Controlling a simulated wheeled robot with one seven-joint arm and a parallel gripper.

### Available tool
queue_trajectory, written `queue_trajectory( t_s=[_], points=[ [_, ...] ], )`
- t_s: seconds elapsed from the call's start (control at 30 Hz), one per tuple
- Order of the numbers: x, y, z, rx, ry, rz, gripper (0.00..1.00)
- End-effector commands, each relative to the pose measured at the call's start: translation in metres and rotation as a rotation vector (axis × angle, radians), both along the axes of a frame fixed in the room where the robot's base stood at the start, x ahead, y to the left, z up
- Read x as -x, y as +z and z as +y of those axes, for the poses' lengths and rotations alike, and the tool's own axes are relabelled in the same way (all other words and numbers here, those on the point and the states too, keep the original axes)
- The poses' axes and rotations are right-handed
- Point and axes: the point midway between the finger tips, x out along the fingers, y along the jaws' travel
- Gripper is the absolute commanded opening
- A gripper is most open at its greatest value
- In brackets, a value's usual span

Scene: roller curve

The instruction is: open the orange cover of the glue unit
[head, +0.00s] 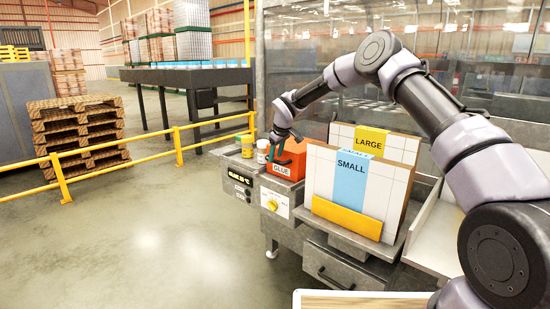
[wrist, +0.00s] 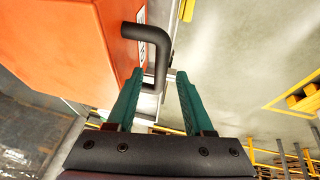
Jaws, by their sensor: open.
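The glue unit (head: 243,186) is a grey box with a GLUE label, a display and a yellow knob. Its orange cover (head: 291,157) is down on top. In the wrist view the orange cover (wrist: 70,40) fills the upper left, with a dark bent handle (wrist: 160,55) sticking out from it. My gripper (head: 275,150) is at the cover's front left in the head view. In the wrist view my gripper (wrist: 160,75) has its two green fingers apart, with the handle's end between or just beyond their tips; contact cannot be told.
White and yellow containers (head: 262,151) stand left of the cover. LARGE and SMALL carton stacks (head: 390,190) stand close on its right. A clear panel (head: 300,60) rises behind. A yellow railing (head: 120,150) and open floor lie to the left.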

Motion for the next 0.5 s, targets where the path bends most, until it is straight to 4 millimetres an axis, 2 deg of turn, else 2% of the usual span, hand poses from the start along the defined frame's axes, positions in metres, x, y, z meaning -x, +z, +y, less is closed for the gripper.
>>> queue_trajectory(
  t_s=[0.17, 0.4, 0.43, 0.5],
  points=[
    [-0.0037, -0.0098, 0.0024, 0.0, -0.001, 0.0, 0.52],
    [-0.0041, -0.0102, 0.0025, -0.001, 0.0, -0.001, 0.52],
    [-0.0041, -0.0102, 0.0025, -0.001, 0.0, -0.001, 0.48],
    [-0.004, -0.0102, 0.0025, -0.001, 0.0, -0.001, 0.22]
  ],
)
